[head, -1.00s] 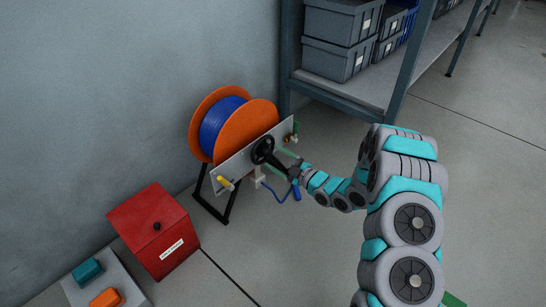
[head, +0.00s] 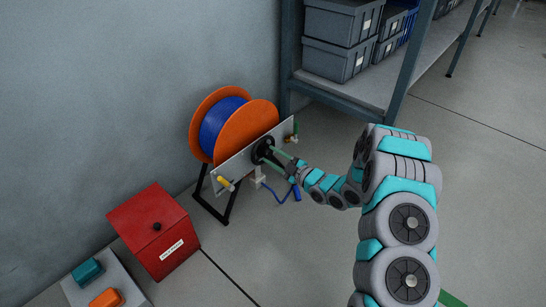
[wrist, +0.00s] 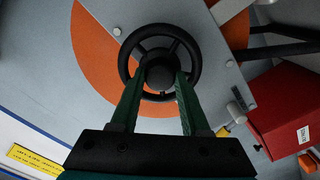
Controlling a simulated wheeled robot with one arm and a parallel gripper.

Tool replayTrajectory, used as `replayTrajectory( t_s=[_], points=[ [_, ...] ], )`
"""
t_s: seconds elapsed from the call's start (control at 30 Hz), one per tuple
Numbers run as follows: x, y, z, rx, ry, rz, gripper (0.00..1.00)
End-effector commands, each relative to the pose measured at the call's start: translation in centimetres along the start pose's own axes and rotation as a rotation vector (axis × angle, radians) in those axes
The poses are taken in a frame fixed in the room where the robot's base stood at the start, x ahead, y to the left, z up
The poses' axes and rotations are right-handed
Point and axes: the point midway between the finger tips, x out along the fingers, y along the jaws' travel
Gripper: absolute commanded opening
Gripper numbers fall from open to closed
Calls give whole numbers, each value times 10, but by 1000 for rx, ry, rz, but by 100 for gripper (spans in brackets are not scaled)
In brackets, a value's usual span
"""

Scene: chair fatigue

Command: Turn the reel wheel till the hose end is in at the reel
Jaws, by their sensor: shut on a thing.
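The reel has orange discs (head: 258,119) with blue hose (head: 214,127) wound between them. It stands against the wall behind a grey panel (head: 235,165). The black reel wheel (head: 260,151) is on the panel's front and shows face-on in the wrist view (wrist: 160,28). My gripper (head: 275,155) is at the wheel, and its green fingers close on both sides of the dark hub (wrist: 160,73). Blue hose leaves a pale guide (head: 258,181) below the wheel and sags in a short loop. The thicker blue hose end (head: 297,193) hangs outside, right of the guide.
A yellow-tipped fitting (head: 225,183) is on the panel's left, and a green one on its right. A red box (head: 155,232) and a grey block with teal and orange buttons (head: 105,285) stand left. A shelf (head: 380,92) with bins is behind right.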

Motion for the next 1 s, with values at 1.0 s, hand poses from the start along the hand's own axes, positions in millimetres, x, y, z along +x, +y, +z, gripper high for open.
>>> replayTrajectory(
  t_s=[1.0],
  points=[
    [-1,2,-3,337,0,-1,0]
  ],
)
